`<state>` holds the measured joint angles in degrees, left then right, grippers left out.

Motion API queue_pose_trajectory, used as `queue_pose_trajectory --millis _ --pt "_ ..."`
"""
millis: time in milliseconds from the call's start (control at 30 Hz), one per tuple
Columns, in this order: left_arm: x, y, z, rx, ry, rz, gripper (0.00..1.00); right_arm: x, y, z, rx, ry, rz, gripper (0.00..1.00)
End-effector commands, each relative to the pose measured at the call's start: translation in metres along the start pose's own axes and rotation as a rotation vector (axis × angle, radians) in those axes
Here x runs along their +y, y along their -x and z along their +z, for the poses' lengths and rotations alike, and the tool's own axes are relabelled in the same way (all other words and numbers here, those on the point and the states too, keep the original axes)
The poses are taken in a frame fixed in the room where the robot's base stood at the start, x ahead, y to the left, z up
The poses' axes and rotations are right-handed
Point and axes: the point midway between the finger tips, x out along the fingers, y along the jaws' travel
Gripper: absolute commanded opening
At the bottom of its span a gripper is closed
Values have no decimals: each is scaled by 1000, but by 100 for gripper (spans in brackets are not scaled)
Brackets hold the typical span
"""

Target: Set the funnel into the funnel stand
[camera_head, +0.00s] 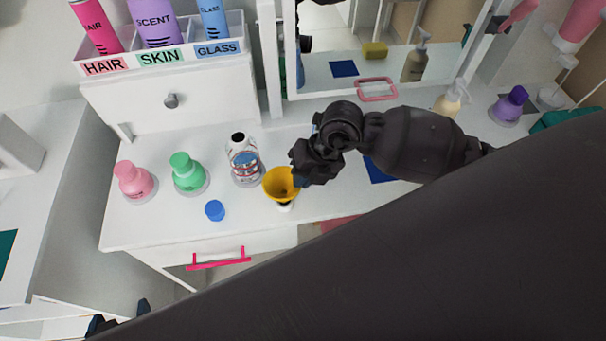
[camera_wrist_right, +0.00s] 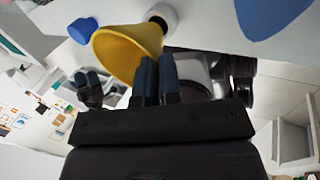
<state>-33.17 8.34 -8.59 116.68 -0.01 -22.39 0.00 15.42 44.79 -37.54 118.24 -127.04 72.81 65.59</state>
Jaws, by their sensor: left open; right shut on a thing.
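The yellow funnel (camera_head: 281,182) is at the fingertips of my right gripper (camera_head: 301,176), with its wide mouth facing up toward the head camera. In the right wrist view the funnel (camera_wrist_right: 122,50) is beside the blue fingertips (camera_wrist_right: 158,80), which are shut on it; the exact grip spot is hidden. A small white piece with a dark part (camera_head: 285,207), apparently the funnel stand, shows just below the funnel and is partly covered. It also shows in the wrist view (camera_wrist_right: 161,16). Whether funnel and stand touch cannot be told. My left gripper (camera_head: 120,318) is open and empty at the lower left.
A white bottle (camera_head: 243,160) with an open dark neck stands left of the funnel. A blue cap (camera_head: 214,210), a green bottle (camera_head: 187,173) and a pink bottle (camera_head: 133,180) are farther left. A blue mat (camera_head: 378,170) lies right. A labelled bin (camera_head: 160,55) stands behind.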

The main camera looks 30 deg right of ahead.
Motion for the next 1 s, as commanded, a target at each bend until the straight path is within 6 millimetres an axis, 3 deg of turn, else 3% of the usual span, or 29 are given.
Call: queue_pose_trajectory --millis 1000 --pt "-1 3 -7 7 0 -1 85 0 0 0 0 0 0 0"
